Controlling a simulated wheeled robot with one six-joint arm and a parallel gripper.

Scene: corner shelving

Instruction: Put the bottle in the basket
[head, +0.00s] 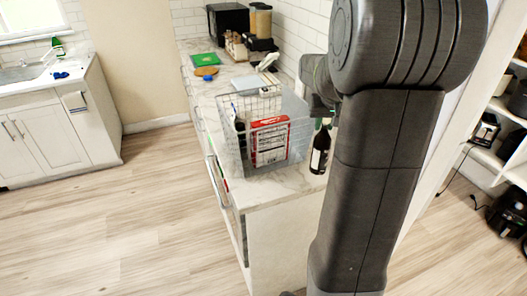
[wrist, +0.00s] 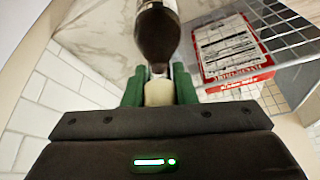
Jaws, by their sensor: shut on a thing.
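A dark brown bottle with a white label (head: 320,150) is upright at the right end of the counter in the head view, just right of the basket. The wire basket (head: 286,165) stands on the counter. My gripper (wrist: 159,84) is shut on the bottle's neck in the wrist view, and the dark bottle body (wrist: 157,35) extends away from the green fingers. In the head view my arm hides most of the gripper. I cannot tell whether the bottle's base touches the counter.
A red and white box (head: 269,141) stands inside the basket, with a dark item beside it. A green board (head: 203,59), dispensers (head: 259,22) and other items are farther back on the counter. A tiled wall is close on the right, and shelving (head: 500,110) stands beyond my arm.

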